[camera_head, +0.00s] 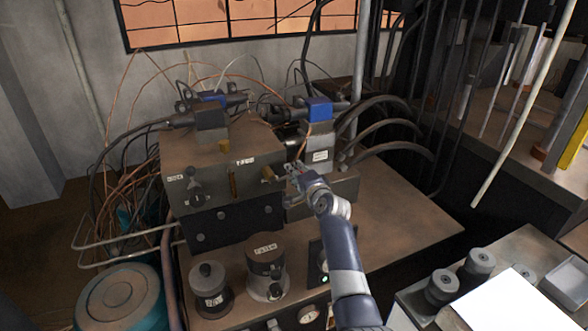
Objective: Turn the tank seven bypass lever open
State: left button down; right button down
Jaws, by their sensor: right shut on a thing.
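A brown metal control box (195,150) stands on the bench in the middle of the view. Its front carries a small brownish lever or knob (268,174) at the right end, an upright brown lever (233,183) in the middle and a dark rotary switch (196,199) at the left. Small white labels sit above them, too small to read surely. My right gripper (289,173) reaches up from the bottom and is shut at the right-end lever; its fingers hide part of the grip. I cannot tell which lever is the tank seven bypass. My left gripper is out of view.
Dark knobs (210,285) and gauges stand on the lower panel in front. Thick black hoses (385,130) and loose copper wires (125,170) flank the box. The brown bench top (405,220) is clear at right. A teal drum (120,302) stands at lower left.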

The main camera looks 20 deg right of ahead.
jog(key=shift+s+f+m+y, duration=0.1)
jog(key=shift+f+m+y, duration=0.2)
jog(key=shift+f+m, duration=0.8)
jog(key=shift+f, duration=0.15)
jog(key=c, duration=1.3)
grip_release()
jog(key=shift+c, duration=0.2)
jog(key=shift+s+r, duration=0.1)
jog(key=shift+r, duration=0.2)
jog(key=s, duration=0.4)
jog(key=s+r, duration=0.1)
jog(key=s, duration=0.2)
jog(key=s+r, duration=0.1)
jog(key=s, duration=0.3)
jog(key=shift+s+d+r, duration=0.2)
jog(key=shift+s+d, duration=0.05)
jog(key=shift+s, duration=0.1)
